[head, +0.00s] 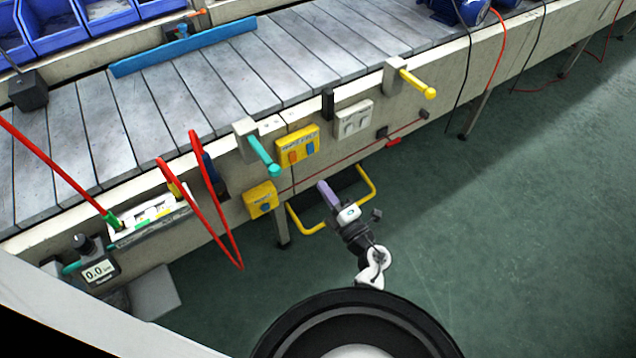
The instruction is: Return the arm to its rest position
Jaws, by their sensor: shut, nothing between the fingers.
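My gripper (328,190) is on my arm, low in the middle of the head view, in front of the side of the conveyor line (225,90). Its fingers look purple and closed together, with nothing between them. It points toward the line, in front of a yellow tubular handle (370,187) and apart from the boxes above it. My white and black wrist shows behind it, and the rest of the arm is mostly hidden behind a dark round part of my body.
A teal lever (264,157), a yellow lever (418,85) and yellow button boxes (298,147) stick out from the line's side. Blue bins (52,30) stand top left. Green floor (530,220) at right is clear.

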